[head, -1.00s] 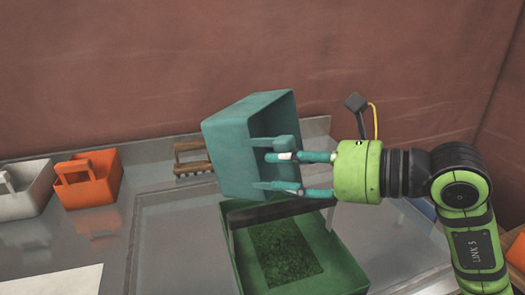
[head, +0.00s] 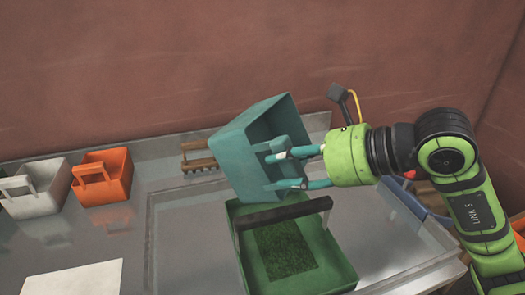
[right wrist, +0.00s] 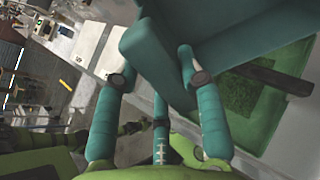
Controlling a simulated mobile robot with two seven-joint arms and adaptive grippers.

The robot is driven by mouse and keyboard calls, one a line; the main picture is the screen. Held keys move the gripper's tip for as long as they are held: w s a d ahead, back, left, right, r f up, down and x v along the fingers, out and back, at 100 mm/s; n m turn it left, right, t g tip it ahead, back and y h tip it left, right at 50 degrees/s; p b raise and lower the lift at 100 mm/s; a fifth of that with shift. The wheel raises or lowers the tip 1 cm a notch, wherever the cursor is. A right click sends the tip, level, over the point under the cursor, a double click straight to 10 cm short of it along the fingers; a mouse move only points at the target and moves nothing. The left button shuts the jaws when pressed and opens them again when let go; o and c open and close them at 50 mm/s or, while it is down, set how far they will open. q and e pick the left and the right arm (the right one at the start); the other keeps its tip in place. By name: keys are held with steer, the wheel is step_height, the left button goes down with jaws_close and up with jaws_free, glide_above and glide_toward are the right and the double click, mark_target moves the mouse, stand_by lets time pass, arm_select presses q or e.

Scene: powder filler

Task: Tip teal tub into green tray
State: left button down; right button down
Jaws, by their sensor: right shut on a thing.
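The teal tub (head: 237,150) is held in the air, tilted, over the back left part of the green tray. Its open side faces right, toward my right arm. My right gripper (head: 281,169) is shut on the tub's handle. The tub also fills the upper middle of the right wrist view (right wrist: 225,35). The green tray (head: 335,262) lies on the metal table below, with a dark bar across it and a dark green textured patch (head: 283,250) on its floor. No powder is seen falling. My left gripper is not in view.
An orange tub (head: 118,169) and a white tub (head: 45,202) stand at the left. A white sheet (head: 75,280) lies front left. A blue container (head: 432,208) is partly hidden behind my right arm.

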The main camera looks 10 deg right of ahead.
mark_target(292, 144)
step_height(292, 144, up, 3)
steer(key=g+h+p, duration=0.2)
steer(key=h+p, duration=0.1)
steer(key=p, duration=0.6)
steer(key=shift+f+g+h+p, duration=0.1)
steer(key=shift+g+h+p, duration=0.2)
steer(key=shift+h+p, duration=0.1)
steer(key=shift+f+g+h+b, duration=0.3)
steer(key=shift+h+b, duration=0.1)
steer(key=shift+b, duration=0.15)
steer(key=g+h, duration=0.1)
steer(key=r+g+h, duration=0.1)
steer(key=h, duration=0.1)
steer(key=g+h, duration=0.1)
steer(key=shift+w+r+h, duration=0.2)
steer(key=shift+r+h, duration=0.1)
steer(key=shift+r, duration=0.05)
steer(key=shift+s+r+g+h, duration=0.1)
steer(key=shift+g+h, duration=0.2)
steer(key=shift+h, duration=0.1)
steer(key=shift+s, duration=0.1)
